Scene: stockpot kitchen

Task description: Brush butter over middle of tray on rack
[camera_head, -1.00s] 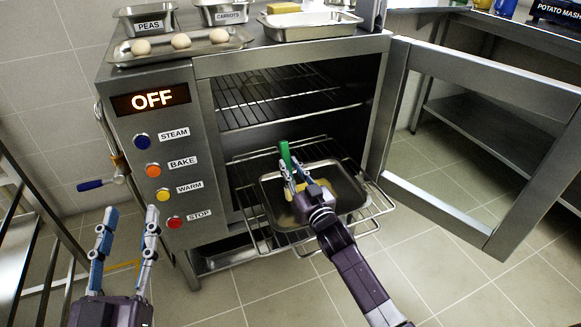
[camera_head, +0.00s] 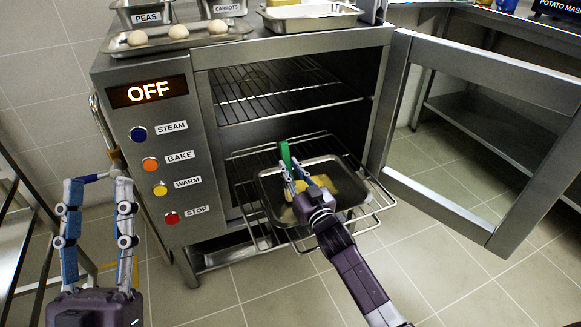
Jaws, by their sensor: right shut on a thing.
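The metal tray (camera_head: 268,184) sits on the pulled-out wire rack (camera_head: 375,212) at the oven's lower level. Yellow butter (camera_head: 349,187) shows on the tray floor on both sides of my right gripper. My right gripper (camera_head: 290,168) is over the tray and shut on a brush with a green handle (camera_head: 285,154). My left gripper (camera_head: 97,184) is empty and open, in front of the oven's left side.
The oven door (camera_head: 485,140) stands wide open to the right. The upper rack (camera_head: 275,98) is empty. On the oven top are an egg tray (camera_head: 205,38), a PEAS pan (camera_head: 146,12), a CARROTS pan (camera_head: 222,8) and another pan (camera_head: 310,22). A metal frame stands at left.

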